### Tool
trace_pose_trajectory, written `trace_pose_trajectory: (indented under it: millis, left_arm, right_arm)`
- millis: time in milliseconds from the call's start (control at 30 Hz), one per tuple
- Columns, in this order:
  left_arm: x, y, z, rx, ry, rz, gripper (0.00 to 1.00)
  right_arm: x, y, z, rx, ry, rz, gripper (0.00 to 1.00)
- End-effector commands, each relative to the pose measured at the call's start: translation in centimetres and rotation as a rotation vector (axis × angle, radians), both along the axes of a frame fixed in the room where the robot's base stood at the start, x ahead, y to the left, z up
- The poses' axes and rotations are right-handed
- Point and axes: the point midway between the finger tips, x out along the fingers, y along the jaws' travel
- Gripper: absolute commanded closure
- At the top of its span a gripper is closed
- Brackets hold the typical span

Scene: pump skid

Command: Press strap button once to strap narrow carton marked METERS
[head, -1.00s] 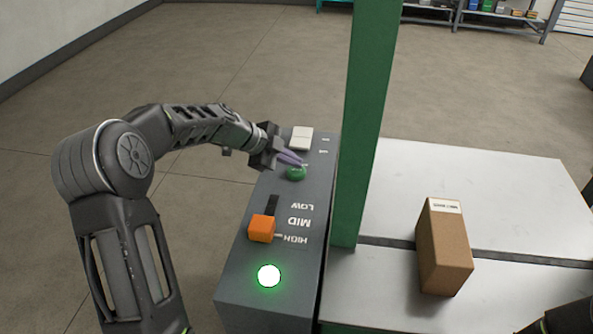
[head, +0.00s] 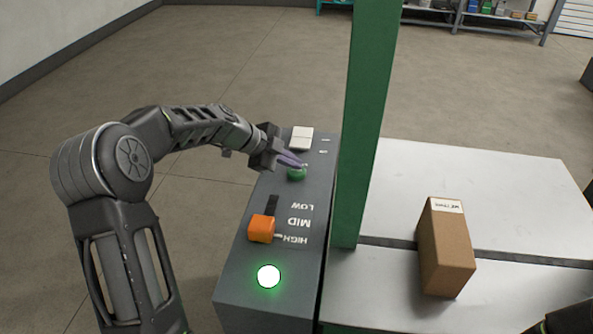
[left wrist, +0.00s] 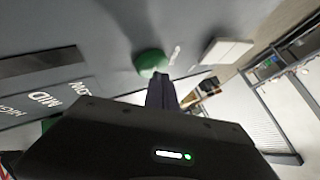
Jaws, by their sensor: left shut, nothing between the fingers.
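The narrow brown carton (head: 446,255) stands on the pale table across the dark seam, with a white label on its top edge; its print is small and looks upside down. The green strap button (head: 296,175) is on the grey control box (head: 285,265), left of the green post. My left gripper (head: 293,161) is shut and empty, its fingertips over the far side of the button and partly covering it. In the left wrist view the green button (left wrist: 150,62) shows just beyond the fingertips (left wrist: 161,88); I cannot tell whether they touch.
An orange slider knob (head: 261,229) sits beside the HIGH mark, with MID and LOW farther along. A green lamp (head: 269,276) glows near it. A white switch (head: 301,138) is at the box's far end. The green post (head: 363,130) rises between box and table.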

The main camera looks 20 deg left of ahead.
Motion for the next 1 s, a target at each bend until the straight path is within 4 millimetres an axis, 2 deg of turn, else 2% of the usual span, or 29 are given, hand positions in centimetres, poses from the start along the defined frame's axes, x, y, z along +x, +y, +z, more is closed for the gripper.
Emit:
trace_pose_trajectory:
  millis: [1000]
  left_arm:
    - [-0.03,0.02,-0.6,0.001,0.001,0.0,1.0]
  right_arm:
    - [-0.01,-0.01,-0.98,0.0,0.0,0.0,0.31]
